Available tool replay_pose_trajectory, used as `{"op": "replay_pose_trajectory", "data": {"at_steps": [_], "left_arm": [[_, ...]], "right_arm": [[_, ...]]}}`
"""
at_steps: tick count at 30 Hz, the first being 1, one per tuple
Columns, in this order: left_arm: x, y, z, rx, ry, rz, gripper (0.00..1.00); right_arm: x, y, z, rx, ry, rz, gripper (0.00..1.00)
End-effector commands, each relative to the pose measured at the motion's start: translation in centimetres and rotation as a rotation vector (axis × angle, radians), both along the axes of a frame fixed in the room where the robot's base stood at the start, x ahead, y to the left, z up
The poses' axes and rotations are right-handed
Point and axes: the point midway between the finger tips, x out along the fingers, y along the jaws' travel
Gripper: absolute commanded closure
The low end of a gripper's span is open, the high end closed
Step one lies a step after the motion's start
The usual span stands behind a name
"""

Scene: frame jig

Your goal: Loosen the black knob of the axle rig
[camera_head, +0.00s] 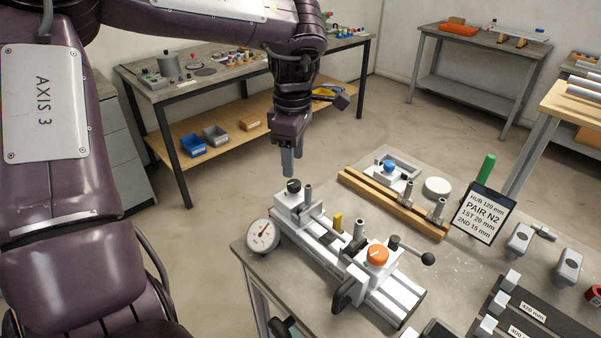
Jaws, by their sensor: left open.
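The axle rig (330,245) lies along the bench in the lower middle, a grey rail with white blocks. Its black knob (294,186) sits on top of the white block at the rig's far left end. My left gripper (293,165) points down just above the black knob, with its jaws open and empty. The fingertips look slightly above the knob; whether they touch it cannot be told. An orange knob (377,254) sits on the block at the rig's near end. My right gripper is not in view.
A round dial gauge (263,236) is at the rig's left end. A lever with a black ball (428,258) sticks out on the right. A wooden rail with metal posts (395,203) lies behind. A sign (485,214) stands at the right.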

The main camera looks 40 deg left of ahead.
Motion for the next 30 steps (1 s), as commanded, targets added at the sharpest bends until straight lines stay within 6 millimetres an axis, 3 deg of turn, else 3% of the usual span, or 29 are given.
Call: {"op": "replay_pose_trajectory", "data": {"at_steps": [4,9,16,21,30], "left_arm": [[0.0,-0.1,-2.6,-0.004,0.002,0.001,0.49],[0.0,-0.1,-4.9,-0.004,-0.001,0.001,0.49],[0.1,0.0,-6.0,-0.003,-0.004,0.003,0.49],[0.1,0.0,-6.0,-0.002,-0.004,0.003,0.49],[0.1,0.0,-6.0,-0.002,-0.004,0.003,0.86]], "right_arm": [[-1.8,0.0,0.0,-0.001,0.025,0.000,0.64],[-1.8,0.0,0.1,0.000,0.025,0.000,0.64],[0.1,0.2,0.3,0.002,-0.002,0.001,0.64],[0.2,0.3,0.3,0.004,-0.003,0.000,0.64],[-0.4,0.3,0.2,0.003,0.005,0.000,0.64]]}}
